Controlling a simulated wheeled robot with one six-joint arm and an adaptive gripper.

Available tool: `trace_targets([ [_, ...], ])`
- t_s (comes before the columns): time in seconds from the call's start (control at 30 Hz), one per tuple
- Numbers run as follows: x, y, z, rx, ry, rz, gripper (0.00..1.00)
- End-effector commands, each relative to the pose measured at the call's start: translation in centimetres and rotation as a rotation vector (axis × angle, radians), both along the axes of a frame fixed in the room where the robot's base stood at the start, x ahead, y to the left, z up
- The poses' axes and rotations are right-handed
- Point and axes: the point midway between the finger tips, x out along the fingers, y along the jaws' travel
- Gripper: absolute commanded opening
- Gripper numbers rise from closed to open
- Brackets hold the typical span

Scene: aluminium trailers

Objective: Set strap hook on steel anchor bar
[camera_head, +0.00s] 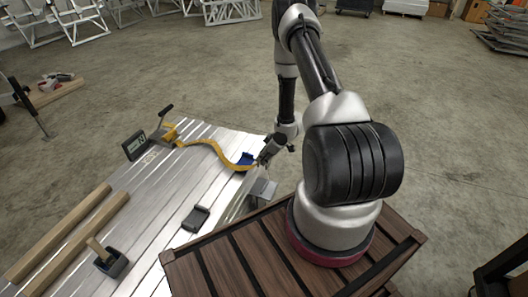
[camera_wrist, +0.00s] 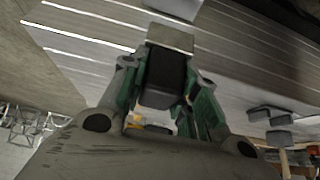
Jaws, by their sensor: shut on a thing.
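My gripper (camera_head: 270,150) is at the right edge of the aluminium trailer bed, beside the end of a yellow strap (camera_head: 212,148). In the wrist view my gripper (camera_wrist: 165,85) is shut on a dark block with a pale metal end (camera_wrist: 170,38), which I take to be the strap hook. A bit of yellow shows behind it, between the fingers. The strap runs left across the bed to a yellow ratchet (camera_head: 170,132). A blue piece (camera_head: 246,159) lies at the strap's right end. A grey metal bracket (camera_head: 262,190) sticks out at the bed's edge below my gripper; I cannot tell whether it carries the anchor bar.
On the trailer bed (camera_head: 160,185) stand a small display (camera_head: 134,145), a dark grey block (camera_head: 195,218), two wooden beams (camera_head: 62,235) and a dark box with a wooden handle (camera_head: 110,262). The slatted wooden top (camera_head: 225,262) is in front.

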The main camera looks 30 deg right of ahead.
Motion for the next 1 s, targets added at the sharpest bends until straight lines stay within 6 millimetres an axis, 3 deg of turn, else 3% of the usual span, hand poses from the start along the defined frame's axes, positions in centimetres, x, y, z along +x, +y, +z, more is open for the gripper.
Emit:
trace_targets([
  [0.47,-0.1,0.1,-0.2,-0.001,-0.001,0.008,0.01],
  [1.0,-0.1,0.1,-3.5,-0.001,0.001,0.007,0.01],
])
